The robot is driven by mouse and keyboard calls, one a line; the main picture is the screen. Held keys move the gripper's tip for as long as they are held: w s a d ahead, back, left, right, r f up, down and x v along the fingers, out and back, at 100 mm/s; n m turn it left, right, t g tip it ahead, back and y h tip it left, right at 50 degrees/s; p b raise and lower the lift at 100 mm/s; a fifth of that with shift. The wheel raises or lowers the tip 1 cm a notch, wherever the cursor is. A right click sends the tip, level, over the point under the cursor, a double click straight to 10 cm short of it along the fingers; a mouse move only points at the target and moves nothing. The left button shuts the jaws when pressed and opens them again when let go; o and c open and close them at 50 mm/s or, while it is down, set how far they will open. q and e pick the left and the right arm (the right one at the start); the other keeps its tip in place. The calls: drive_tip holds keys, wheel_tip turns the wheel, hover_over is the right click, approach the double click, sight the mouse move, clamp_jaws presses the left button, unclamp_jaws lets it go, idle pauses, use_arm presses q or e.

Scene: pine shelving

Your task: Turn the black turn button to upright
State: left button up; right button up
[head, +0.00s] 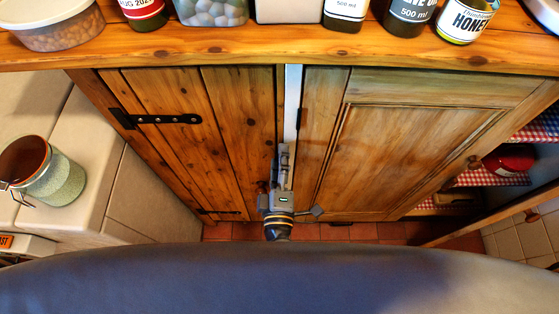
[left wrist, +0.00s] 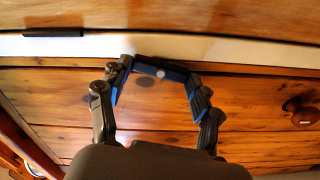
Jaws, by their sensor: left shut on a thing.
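The black turn button (left wrist: 160,70) shows in the left wrist view as a dark bar with a pale screw at its middle. It lies nearly along the white strip (left wrist: 240,51), slightly tilted to it. My left gripper (left wrist: 158,98) has its fingers at the two ends of the button and is shut on it. In the head view my left gripper (head: 284,158) is at the lower part of the upright white strip (head: 293,95) between two cupboard doors, and it hides the button. My right gripper is not in view.
The left plank door (head: 235,110) has black strap hinges (head: 160,118). The right panelled door (head: 400,140) is beside it. Jars and bottles stand on the wooden top (head: 280,52) above. A green-grey pot (head: 55,175) is at left. Open shelves with checked cloth (head: 495,178) are at right.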

use_arm(q)
drive_tip(key=shift+f+n+b, duration=0.1)
drive_tip(key=shift+n+b, duration=0.35)
drive_tip(key=shift+n, duration=0.95)
drive_tip(key=o, duration=1.2)
drive_tip(key=shift+c, duration=0.2)
drive_tip(key=s, duration=1.2)
